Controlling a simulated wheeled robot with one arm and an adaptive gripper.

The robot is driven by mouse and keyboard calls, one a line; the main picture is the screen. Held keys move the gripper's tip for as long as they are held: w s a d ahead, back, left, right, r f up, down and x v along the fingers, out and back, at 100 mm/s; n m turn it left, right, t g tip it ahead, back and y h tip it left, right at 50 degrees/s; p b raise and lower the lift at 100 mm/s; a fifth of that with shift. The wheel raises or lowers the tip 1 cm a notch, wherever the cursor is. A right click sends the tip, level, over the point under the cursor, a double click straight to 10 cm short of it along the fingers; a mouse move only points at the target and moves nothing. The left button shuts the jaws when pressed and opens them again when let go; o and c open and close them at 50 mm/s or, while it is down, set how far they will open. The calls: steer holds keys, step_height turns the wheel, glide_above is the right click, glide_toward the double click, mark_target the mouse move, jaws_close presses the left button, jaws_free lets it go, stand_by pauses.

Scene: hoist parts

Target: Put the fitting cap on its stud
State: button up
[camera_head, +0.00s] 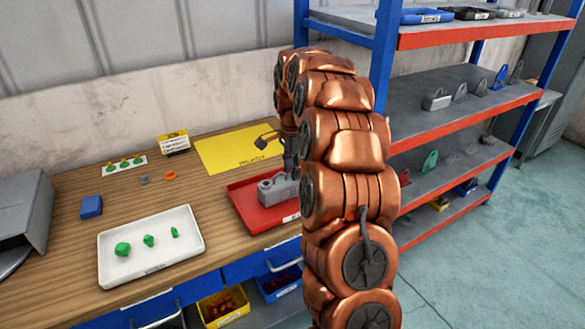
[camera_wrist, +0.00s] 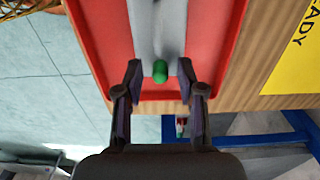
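A grey hoist part (camera_head: 272,190) sits in a red tray (camera_head: 243,208) on the bench. In the wrist view, the grey part (camera_wrist: 157,35) runs up the picture inside the red tray (camera_wrist: 222,60). A small green rounded piece (camera_wrist: 160,72) shows at its near end; I cannot tell whether it is a stud or a cap. My gripper (camera_wrist: 160,76) is open, with a finger on each side of the green piece and a gap on both sides. Three green caps, large (camera_head: 123,249), medium (camera_head: 149,241) and small (camera_head: 175,232), lie in a white tray (camera_head: 190,250).
A yellow mat (camera_head: 225,152) lies behind the red tray. A blue block (camera_head: 91,207), an orange ring (camera_head: 169,175), a small grey piece (camera_head: 144,180) and a card with small green-yellow pieces (camera_head: 125,164) are on the bench. A shelf rack (camera_head: 460,105) stands right of my arm.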

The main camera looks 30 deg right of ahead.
steer(key=shift+r, duration=0.1)
steer(key=shift+r, duration=5.9)
